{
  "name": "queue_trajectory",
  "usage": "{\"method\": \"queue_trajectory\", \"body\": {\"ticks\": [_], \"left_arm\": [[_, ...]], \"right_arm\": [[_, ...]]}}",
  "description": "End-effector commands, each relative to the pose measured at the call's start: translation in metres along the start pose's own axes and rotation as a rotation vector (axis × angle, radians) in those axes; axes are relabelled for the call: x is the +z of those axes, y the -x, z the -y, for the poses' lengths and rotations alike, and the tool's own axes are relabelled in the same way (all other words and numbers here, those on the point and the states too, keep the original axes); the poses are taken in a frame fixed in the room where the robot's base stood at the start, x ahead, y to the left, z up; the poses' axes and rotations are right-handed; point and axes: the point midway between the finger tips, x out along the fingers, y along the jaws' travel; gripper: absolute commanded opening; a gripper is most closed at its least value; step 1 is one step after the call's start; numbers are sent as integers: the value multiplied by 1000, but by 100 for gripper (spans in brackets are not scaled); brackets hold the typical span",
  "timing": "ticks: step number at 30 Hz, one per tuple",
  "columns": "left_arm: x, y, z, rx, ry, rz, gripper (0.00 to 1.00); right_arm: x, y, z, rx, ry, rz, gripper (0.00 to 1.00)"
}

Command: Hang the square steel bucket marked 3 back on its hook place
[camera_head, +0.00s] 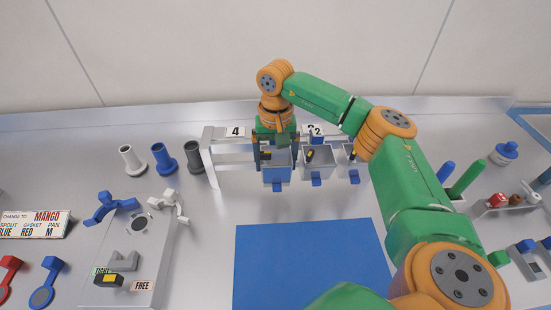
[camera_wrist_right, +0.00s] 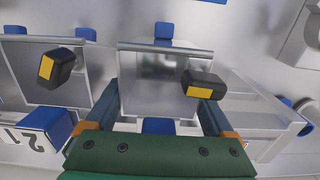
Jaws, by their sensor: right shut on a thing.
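A square steel bucket (camera_head: 277,173) with a blue front tab is at the left end of the row of buckets on the rack (camera_head: 209,165). It also fills the middle of the right wrist view (camera_wrist_right: 150,92). My right gripper (camera_head: 276,157) is shut on this bucket, its fingers at either side of it in the wrist view (camera_wrist_right: 160,108). The bucket's own number is not visible. The gripper and arm hide part of the rail and labels, so I cannot tell whether the bucket rests on a hook. My left gripper is not in view.
Two more buckets (camera_head: 317,163) (camera_head: 350,167) hang close to the right. A black-and-yellow piece (camera_wrist_right: 203,85) overlaps the held bucket's edge. The label 4 (camera_head: 235,132) marks an empty rack stretch at left. A blue mat (camera_head: 310,265) lies clear in front.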

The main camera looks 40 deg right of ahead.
Motion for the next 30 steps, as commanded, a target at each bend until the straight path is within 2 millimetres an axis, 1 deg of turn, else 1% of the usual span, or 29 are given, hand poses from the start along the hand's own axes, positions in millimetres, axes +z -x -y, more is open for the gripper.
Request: {"method": "queue_trajectory", "body": {"ticks": [2, 3, 4, 5, 12, 14, 18, 21, 24, 30], "left_arm": [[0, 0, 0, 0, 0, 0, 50], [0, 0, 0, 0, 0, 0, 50], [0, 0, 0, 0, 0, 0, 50], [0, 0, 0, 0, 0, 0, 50], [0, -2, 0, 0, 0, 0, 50], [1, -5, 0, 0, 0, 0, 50], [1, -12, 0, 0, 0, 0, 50], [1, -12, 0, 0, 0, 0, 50], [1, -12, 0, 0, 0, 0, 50], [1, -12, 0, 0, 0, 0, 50]], "right_arm": [[0, 0, 0, -1, 0, -1, 2], [0, 0, 0, -1, 0, 0, 90], [0, 0, 0, -1, 0, 0, 98], [0, 0, 0, -1, 0, 0, 100], [0, 2, 0, 0, -1, 0, 100], [-1, 11, 1, -2, -1, -3, 100], [-1, 42, 1, -4, -1, -4, 100], [-1, 61, 1, -3, -1, -3, 100], [0, 70, 0, -1, -1, -2, 100], [0, 71, 0, 0, -1, 0, 100]]}}
